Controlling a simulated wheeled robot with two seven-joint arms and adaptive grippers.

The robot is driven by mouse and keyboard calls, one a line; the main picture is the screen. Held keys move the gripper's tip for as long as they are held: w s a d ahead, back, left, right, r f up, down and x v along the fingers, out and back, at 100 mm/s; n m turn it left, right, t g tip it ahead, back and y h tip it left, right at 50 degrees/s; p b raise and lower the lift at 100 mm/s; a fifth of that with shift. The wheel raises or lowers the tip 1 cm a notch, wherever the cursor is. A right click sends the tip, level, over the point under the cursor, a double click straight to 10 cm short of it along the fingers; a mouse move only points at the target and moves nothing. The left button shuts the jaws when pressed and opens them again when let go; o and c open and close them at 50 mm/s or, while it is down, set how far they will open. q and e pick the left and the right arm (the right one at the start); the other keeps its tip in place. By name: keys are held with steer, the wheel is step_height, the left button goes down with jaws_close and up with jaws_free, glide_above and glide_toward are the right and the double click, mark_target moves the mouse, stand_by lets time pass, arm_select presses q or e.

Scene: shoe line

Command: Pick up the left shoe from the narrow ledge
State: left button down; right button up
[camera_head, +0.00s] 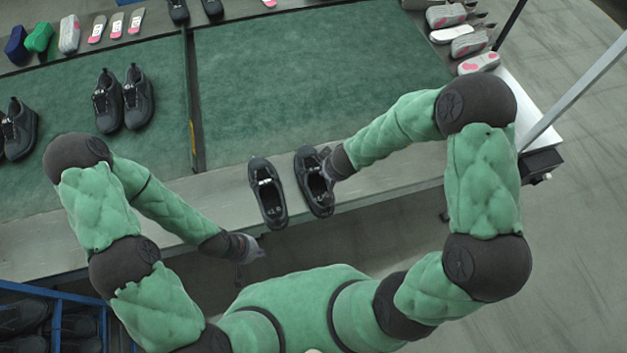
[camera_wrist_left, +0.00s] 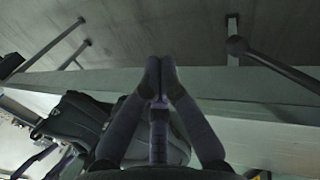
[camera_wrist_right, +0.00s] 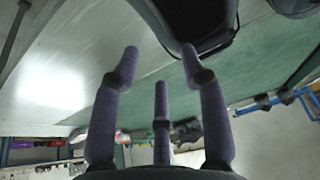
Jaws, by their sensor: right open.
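Two black shoes stand side by side on the narrow grey ledge (camera_head: 225,190) in the head view. The left shoe (camera_head: 268,193) is tilted slightly. The right shoe (camera_head: 316,182) is beside it, with a small gap. My left gripper (camera_head: 252,248) is below the left shoe, off the ledge's front edge. In the left wrist view its fingertips (camera_wrist_left: 160,72) meet with nothing visible between them, and a dark shoe (camera_wrist_left: 75,125) is partly hidden behind. My right gripper (camera_head: 326,166) is at the right shoe's side. Its fingers (camera_wrist_right: 160,55) are spread in the right wrist view, near a shoe (camera_wrist_right: 195,20).
Green mats (camera_head: 310,70) cover the table behind the ledge. More black shoes (camera_head: 123,98) stand at left on the mat. Insoles and shoe parts (camera_head: 100,30) line the back and right edges. A blue rack (camera_head: 55,305) with dark shoes is at lower left.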

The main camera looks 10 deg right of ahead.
mark_target(314, 176)
steer(key=b+x, duration=0.3)
steer(key=x, duration=0.3)
steer(key=shift+a+f, duration=0.15)
steer(key=shift+f, duration=0.1)
steer(key=shift+w+f+b, duration=0.25)
steer(key=shift+f+b, duration=0.05)
steer(key=shift+f, duration=0.05)
jaws_close()
